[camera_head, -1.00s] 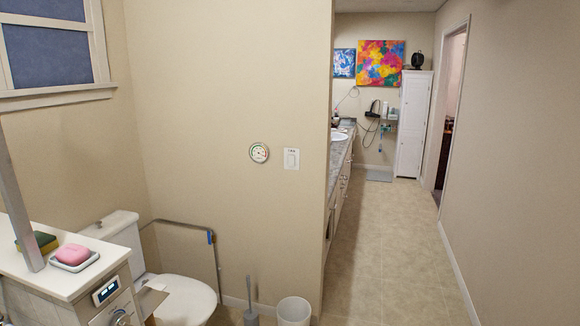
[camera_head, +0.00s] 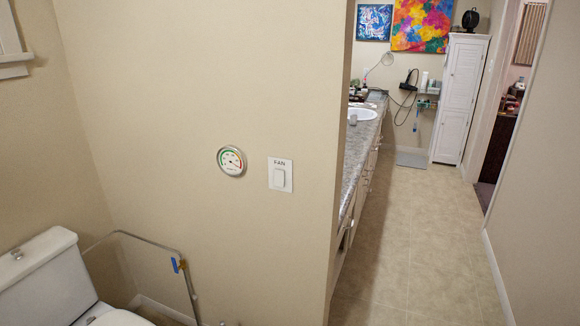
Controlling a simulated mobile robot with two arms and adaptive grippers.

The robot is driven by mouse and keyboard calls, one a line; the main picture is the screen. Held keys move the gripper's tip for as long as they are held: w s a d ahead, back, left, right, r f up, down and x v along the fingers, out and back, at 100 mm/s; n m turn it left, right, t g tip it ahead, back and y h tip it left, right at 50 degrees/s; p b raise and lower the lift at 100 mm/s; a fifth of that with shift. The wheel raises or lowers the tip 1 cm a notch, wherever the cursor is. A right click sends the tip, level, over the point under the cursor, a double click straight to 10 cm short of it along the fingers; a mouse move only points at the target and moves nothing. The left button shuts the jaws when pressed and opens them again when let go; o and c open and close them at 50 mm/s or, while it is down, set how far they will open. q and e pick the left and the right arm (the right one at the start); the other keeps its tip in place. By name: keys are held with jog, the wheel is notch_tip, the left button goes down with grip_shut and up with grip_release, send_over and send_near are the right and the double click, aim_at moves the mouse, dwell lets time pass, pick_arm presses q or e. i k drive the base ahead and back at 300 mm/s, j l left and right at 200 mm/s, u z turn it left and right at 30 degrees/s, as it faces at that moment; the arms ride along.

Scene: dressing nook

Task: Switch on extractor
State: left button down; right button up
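A white wall switch (camera_head: 280,175) labelled FAN is on the beige partition wall, a little left of the wall's right edge. Its rocker shows, but I cannot tell which way it is pressed. A round dial gauge (camera_head: 231,161) with a coloured scale hangs just left of the switch. No extractor unit is in view. Neither of my grippers is in view.
A toilet (camera_head: 50,270) stands at the lower left, with a metal pipe (camera_head: 150,243) running along the wall beside it. Right of the partition, a tiled floor (camera_head: 400,235) runs clear past a counter with a sink (camera_head: 362,113) to a white cabinet (camera_head: 460,95).

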aim_at(279, 175)
jog(key=i+l, duration=0.15)
jog(key=i, duration=0.2)
jog(key=i+l, duration=0.15)
jog(key=i, duration=0.25)
jog(key=i+l, duration=0.15)
jog(key=i, duration=0.2)
jog(key=i+u, duration=0.05)
